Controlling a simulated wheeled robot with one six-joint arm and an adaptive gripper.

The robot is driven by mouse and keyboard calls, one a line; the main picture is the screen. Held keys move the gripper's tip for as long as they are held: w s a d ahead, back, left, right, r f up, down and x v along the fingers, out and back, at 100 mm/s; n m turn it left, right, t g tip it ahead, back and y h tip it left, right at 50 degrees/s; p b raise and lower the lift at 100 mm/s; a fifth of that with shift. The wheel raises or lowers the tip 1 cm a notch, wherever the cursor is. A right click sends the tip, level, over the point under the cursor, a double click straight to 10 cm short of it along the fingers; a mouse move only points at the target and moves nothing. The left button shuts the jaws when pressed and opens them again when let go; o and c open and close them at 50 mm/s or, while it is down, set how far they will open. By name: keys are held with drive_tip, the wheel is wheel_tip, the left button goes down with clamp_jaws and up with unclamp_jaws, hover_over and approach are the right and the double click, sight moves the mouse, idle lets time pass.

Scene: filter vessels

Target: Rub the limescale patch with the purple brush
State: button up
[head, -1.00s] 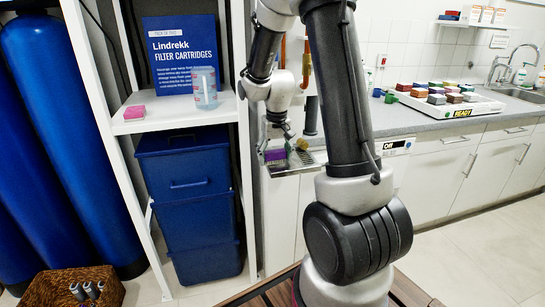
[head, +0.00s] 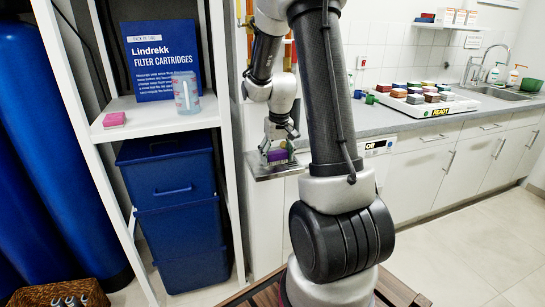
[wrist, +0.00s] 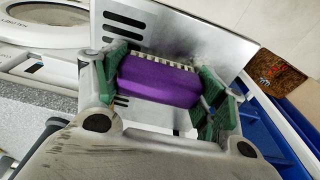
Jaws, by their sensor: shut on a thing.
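The purple brush (wrist: 157,82) is held between the green-padded fingers of my gripper (wrist: 160,88) in the wrist view, with its pale bristles along its far edge. In the head view the brush (head: 277,155) is a small purple block under my gripper (head: 279,148), low over the metal drip tray (head: 262,171). The tray also shows beneath the brush in the wrist view (wrist: 185,30), with dark slots at its left. I cannot tell whether the bristles touch the tray. I cannot make out the limescale patch; the brush and gripper cover part of the tray.
A shelf to the left holds a pink sponge-like block (head: 114,119) and a clear beaker (head: 186,92), with blue bins (head: 178,200) below. A tray of coloured blocks (head: 450,107) stands on the counter at right. The floor at right is clear.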

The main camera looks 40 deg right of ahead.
sight(255, 166)
drive_tip(key=shift+a, duration=0.1)
drive_tip(key=shift+w+a+r, duration=0.1)
drive_tip(key=shift+w+a, duration=0.15)
drive_tip(key=shift+a, duration=0.6)
drive_tip(key=shift+w+a, duration=0.25)
drive_tip(key=shift+a, duration=0.6)
drive_tip(key=shift+w+a, duration=0.25)
drive_tip(key=shift+a, duration=0.65)
drive_tip(key=shift+w+a, duration=0.25)
drive_tip(key=shift+a, duration=0.65)
drive_tip(key=shift+r, duration=2.9)
